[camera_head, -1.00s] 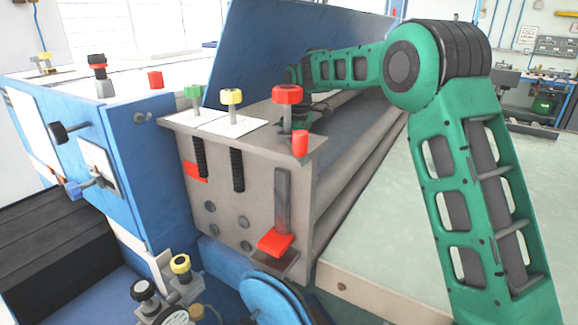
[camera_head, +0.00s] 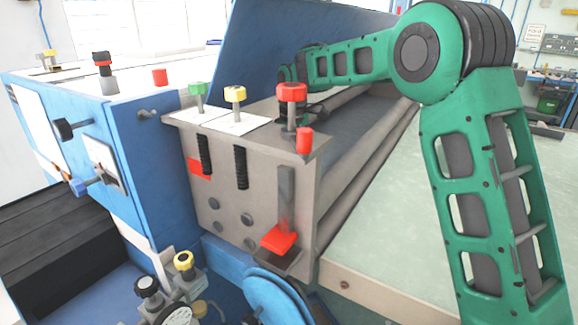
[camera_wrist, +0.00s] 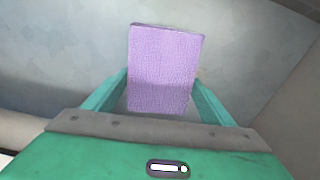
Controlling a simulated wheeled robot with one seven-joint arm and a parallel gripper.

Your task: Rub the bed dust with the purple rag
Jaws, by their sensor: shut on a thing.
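The purple rag (camera_wrist: 163,68) is a flat purple block in the wrist view. My gripper (camera_wrist: 160,95) is shut on it, with a green finger on each side. The rag's far end sticks out past the fingertips over a grey surface. The bed (camera_head: 365,125) is the long grey trough behind the beige end plate in the head view. My green arm reaches over it. The gripper and rag are mostly hidden there behind the red knob and my arm. I cannot make out separate dust on the grey surface; only faint lighter patches show in the wrist view (camera_wrist: 65,40).
A tilted blue panel (camera_head: 300,40) rises behind the bed. A pale green tabletop (camera_head: 400,230) lies right of it, mostly clear.

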